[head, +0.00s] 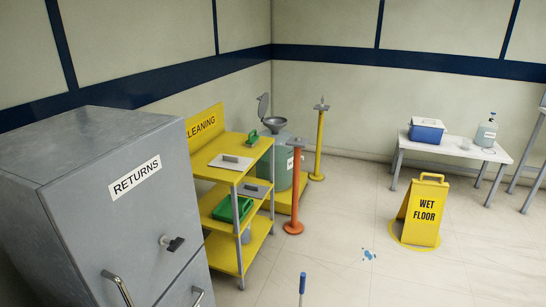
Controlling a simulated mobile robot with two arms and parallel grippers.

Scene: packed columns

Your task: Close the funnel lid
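A grey metal funnel (268,124) sits on top of a green drum (281,172) near the back corner. Its round lid (263,106) stands up at the funnel's back left side, open and tilted away from the mouth. The cleaning cart partly hides the drum's left side. Neither of my grippers shows in the head view.
A grey returns cabinet (110,170) fills the left front. A yellow cleaning cart (239,177) stands before the drum. A wet floor sign (423,212) stands right; a blue-topped pole (302,284) rises in front.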

